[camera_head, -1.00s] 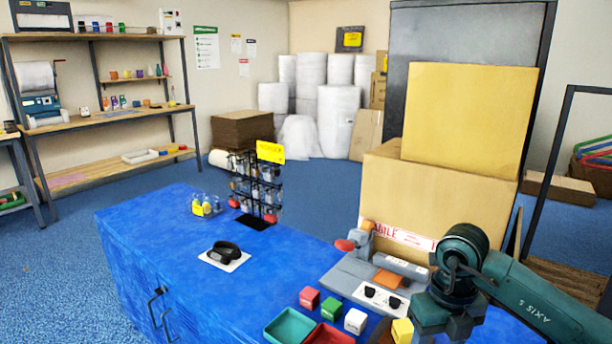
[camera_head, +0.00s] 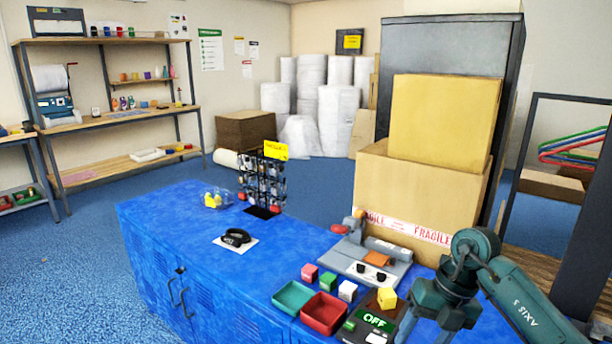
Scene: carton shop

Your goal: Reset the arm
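My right arm comes in from the lower right, with its dark teal links over the right end of the blue counter (camera_head: 190,225). The arm is beside a yellow cube (camera_head: 387,298) and a dark panel reading OFF (camera_head: 374,319). My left arm and gripper are not in view.
Red, green and white cubes, a teal tray (camera_head: 293,297) and a red tray (camera_head: 324,312) are on the counter. A grey sealing device (camera_head: 388,262) stands behind them, before stacked cartons (camera_head: 418,195). A wire display rack (camera_head: 262,182) stands farther back. The counter's left-middle is mostly clear.

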